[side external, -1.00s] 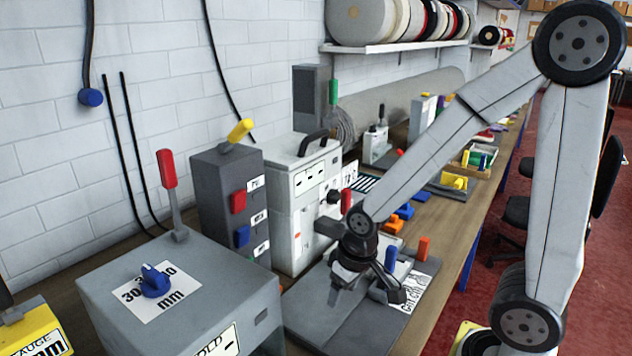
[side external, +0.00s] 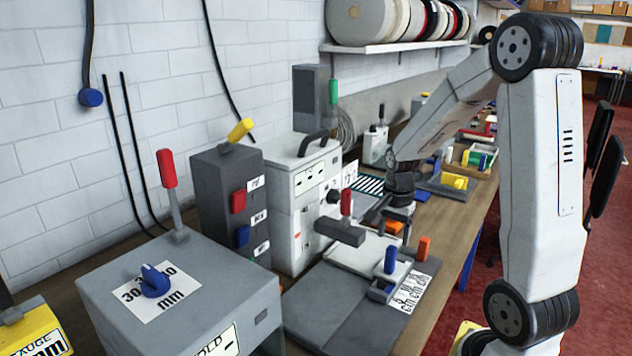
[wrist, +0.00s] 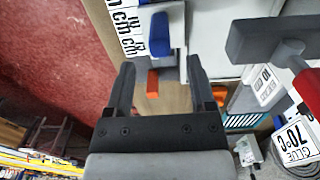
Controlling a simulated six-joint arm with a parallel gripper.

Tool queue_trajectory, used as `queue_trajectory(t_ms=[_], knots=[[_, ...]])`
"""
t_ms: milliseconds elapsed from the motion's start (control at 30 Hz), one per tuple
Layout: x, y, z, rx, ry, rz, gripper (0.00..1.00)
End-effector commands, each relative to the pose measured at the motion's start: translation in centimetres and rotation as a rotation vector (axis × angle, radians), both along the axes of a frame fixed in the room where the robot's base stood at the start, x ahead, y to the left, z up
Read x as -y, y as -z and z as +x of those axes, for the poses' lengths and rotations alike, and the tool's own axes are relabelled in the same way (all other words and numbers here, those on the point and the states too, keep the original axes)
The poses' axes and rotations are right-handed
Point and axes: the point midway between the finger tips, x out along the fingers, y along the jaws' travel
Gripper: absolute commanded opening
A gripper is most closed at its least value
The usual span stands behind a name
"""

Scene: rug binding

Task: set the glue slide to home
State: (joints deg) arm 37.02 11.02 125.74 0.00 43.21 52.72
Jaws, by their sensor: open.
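No part is readably marked as the glue slide. A "GLUE 70°C" label (wrist: 296,142) shows in the wrist view, near a grey bar (wrist: 265,38) with a red handle (wrist: 308,90). In the side view this grey bar (side external: 340,231) juts from the white machine (side external: 306,200), its red handle (side external: 346,203) upright. A blue peg (side external: 390,260) stands in a grey holder beside a centimetre scale (side external: 415,290). My gripper (side external: 388,218) is open and empty beyond the bar, partly hidden. In the wrist view its fingers (wrist: 160,66) are apart, with the blue peg (wrist: 160,33) ahead.
An orange block (side external: 424,248) stands near the scale; another (side external: 394,226) lies near my gripper. A dark tower (side external: 222,200) carries red and blue knobs and a yellow lever. A grey box (side external: 180,295) has a red lever. The front grey plate (side external: 335,305) is clear.

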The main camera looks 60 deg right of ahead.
Motion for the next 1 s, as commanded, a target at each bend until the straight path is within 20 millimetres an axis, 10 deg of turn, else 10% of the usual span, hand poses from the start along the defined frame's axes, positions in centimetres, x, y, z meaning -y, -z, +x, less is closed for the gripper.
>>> queue_trajectory(t_ms=[1000], knots=[[0.1,6.6,0.0,-0.002,0.004,0.001,0.71]])
